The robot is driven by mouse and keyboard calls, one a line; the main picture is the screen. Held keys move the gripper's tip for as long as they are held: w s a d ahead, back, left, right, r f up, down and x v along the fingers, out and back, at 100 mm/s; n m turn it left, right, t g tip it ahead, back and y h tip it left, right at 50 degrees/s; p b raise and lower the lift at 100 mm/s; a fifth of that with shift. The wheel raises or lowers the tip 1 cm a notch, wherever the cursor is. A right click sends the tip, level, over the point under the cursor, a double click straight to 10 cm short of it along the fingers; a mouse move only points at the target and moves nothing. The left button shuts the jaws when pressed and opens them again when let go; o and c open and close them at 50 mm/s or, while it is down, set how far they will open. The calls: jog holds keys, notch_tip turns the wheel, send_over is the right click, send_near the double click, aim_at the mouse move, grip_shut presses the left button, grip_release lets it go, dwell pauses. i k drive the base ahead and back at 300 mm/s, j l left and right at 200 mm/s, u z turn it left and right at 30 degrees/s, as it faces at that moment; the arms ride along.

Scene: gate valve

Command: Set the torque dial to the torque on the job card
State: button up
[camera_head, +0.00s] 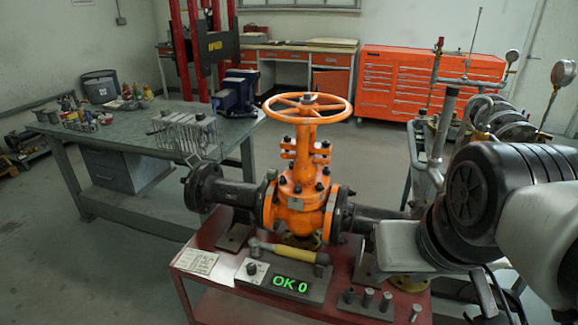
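The torque dial (252,268) is a small round knob on a dark box near the front of the red cart. Beside it, a display (291,284) reads "OK 0" in green. The job card (197,261) lies on the cart at the left; its print is too small to read. A tool with a yellow handle (290,252) lies behind the display. My arm comes in from the right, and its end, my gripper (405,246), appears beside the pipe, right of the dial and apart from it. Its fingers cannot be made out.
The orange gate valve (300,195) with its handwheel (307,108) stands behind the dial box. Several metal sockets (367,299) stand at the cart's front right. A green workbench (110,140) is at the left. The space above the dial looks clear.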

aim_at(251, 269)
jog(key=j+u, duration=0.15)
jog(key=u, duration=0.65)
jog(key=j+z, duration=0.3)
jog(key=j, duration=0.25)
jog(key=u, duration=0.4)
jog(key=k+l+u, duration=0.1)
jog(key=i+z, duration=0.2)
jog(key=z, duration=0.7)
jog(key=i+j+z, duration=0.2)
jog(key=j, duration=0.15)
jog(key=j+z, duration=0.15)
jog(key=j, duration=0.2)
jog(key=i+j+z, duration=0.2)
jog(key=j, duration=1.3)
jog(key=i+z, duration=0.05)
jog(key=i, duration=0.05)
